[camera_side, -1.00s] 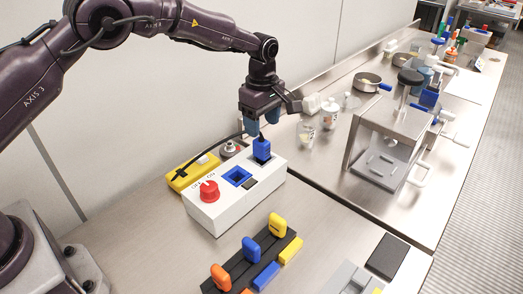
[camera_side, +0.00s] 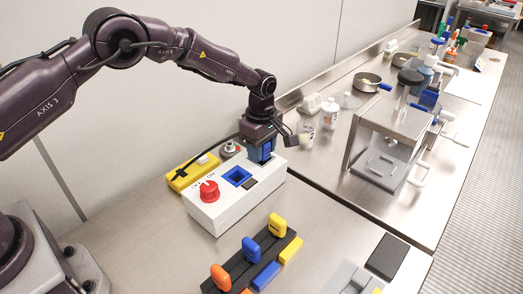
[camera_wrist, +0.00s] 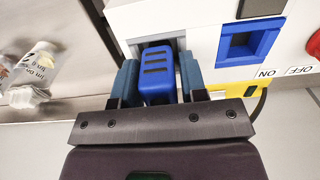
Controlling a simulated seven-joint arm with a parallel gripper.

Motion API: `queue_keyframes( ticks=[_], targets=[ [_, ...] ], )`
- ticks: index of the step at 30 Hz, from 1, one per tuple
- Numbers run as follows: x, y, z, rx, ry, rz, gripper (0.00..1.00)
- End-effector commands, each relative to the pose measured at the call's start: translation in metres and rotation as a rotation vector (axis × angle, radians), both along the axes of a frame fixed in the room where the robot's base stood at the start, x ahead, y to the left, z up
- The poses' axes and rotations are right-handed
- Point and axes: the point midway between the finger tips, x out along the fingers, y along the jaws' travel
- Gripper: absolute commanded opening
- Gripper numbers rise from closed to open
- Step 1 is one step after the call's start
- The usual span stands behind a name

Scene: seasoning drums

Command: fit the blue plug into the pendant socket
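The blue plug (camera_wrist: 158,75) stands in a recess at the far end of the white pendant box (camera_side: 222,208). Its slotted blue body shows between my fingers in the wrist view. My gripper (camera_side: 262,152) points down with one finger on each side of the plug. The gripper (camera_wrist: 159,82) appears close to both sides of the plug; I cannot tell whether the fingers press on it. The blue-rimmed square socket (camera_side: 237,176) on the box top is empty. It also shows in the wrist view (camera_wrist: 245,45), to the right of the plug.
A red knob (camera_side: 209,191) stands up from the box. A yellow box (camera_side: 190,174) with a black cable sits behind it. A black rack (camera_side: 245,268) with coloured handles stands in front. White bottles and a metal press (camera_side: 385,150) are to the right.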

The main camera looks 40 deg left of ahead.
Motion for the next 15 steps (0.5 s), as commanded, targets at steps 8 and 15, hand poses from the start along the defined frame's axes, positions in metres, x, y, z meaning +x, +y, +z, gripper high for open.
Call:
queue_keyframes(
  ticks=[8,15],
  targets=[
    [0.0002,-0.0001,0.0006,0.000,-0.001,0.000,0.05],
    [0.0004,-0.0001,0.0045,0.000,-0.001,0.000,0.05]
  ],
)
